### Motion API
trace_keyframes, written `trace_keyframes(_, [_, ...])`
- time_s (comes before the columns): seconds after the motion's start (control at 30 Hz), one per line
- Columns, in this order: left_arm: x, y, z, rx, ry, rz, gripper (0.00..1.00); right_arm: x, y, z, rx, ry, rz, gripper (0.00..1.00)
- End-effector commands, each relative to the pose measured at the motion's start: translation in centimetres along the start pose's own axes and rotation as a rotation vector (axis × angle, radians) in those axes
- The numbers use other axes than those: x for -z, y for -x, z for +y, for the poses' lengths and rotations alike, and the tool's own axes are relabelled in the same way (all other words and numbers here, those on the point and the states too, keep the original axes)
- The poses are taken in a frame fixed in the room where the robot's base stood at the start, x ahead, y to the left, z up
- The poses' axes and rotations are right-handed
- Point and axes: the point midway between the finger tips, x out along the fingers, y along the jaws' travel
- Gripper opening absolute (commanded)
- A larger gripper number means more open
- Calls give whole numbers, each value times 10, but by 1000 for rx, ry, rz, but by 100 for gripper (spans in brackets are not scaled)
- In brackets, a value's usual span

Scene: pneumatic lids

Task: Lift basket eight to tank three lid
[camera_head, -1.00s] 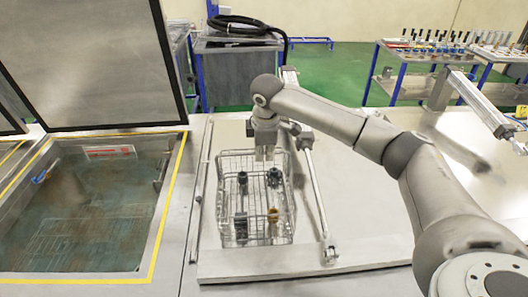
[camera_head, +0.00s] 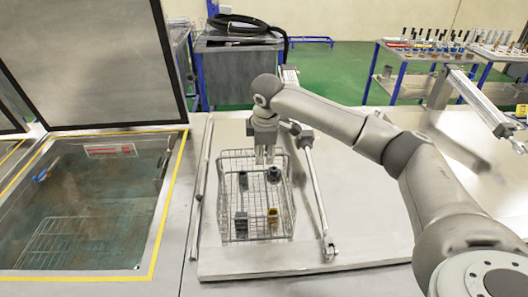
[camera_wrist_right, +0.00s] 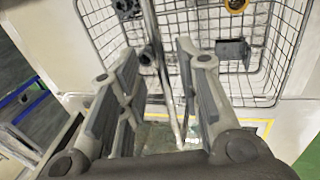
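A wire basket (camera_head: 228,205) with several small dark and brass-coloured parts inside stands on a flat, closed metal lid (camera_head: 350,235) in the head view. No number is legible on the basket or lid. My right gripper (camera_head: 265,157) points down at the basket's far rim. In the right wrist view my right gripper (camera_wrist_right: 158,62) is open, with its fingers spread on either side of a thin metal bar near the basket (camera_wrist_right: 262,75). Whether the fingers touch the bar cannot be told. My left gripper is not in view.
An open tank (camera_head: 157,225) of liquid with a yellow border lies at the left, its lid (camera_head: 90,65) raised. A wire rack (camera_head: 62,240) shows in the liquid. A grey bin (camera_head: 240,70) with a black hose and tables (camera_head: 405,60) with small parts stand behind.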

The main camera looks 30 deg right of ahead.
Motion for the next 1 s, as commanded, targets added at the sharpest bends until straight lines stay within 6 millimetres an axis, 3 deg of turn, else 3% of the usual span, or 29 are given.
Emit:
trace_keyframes(0.23, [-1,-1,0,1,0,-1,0,-2,-5,-4,12,2,-9,33])
trace_keyframes(0.37, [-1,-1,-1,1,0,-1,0,-1,4,-3,8,2,-5,33])
trace_keyframes(0.8, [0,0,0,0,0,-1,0,0,92,-1,1,1,-1,33])
trace_keyframes(1.0, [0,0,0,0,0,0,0,0,114,-1,2,1,-2,33])
